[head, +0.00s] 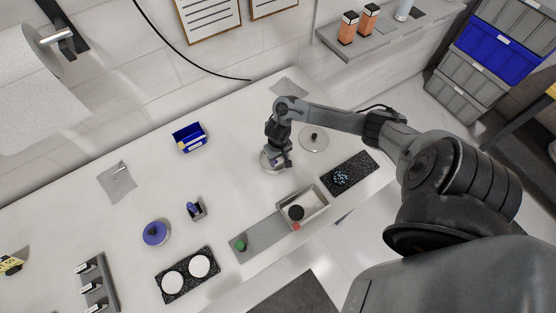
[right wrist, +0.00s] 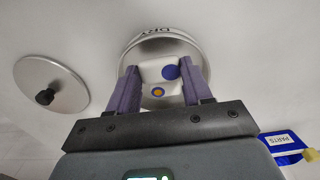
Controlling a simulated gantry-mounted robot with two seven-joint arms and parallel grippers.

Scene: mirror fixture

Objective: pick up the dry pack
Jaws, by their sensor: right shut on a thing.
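The dry pack (right wrist: 160,80) is a small white pouch with a blue dot and a yellow-orange dot. In the right wrist view it lies between the purple fingers of my right gripper (right wrist: 161,88), which is shut on it. Around it is the round silver canister (right wrist: 141,44) marked DRY; how far the pack is lifted inside it I cannot tell. In the head view my right gripper (head: 278,161) points down at the canister (head: 266,164) and hides most of the pack. My left gripper is not in view.
A silver lid with a black knob (head: 314,143) lies right of the canister. A blue PARTS bin (head: 189,138) stands to the left. In front are a metal tray (head: 317,207) holding a black round piece and a dark speckled mat (head: 364,164) with blue bits.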

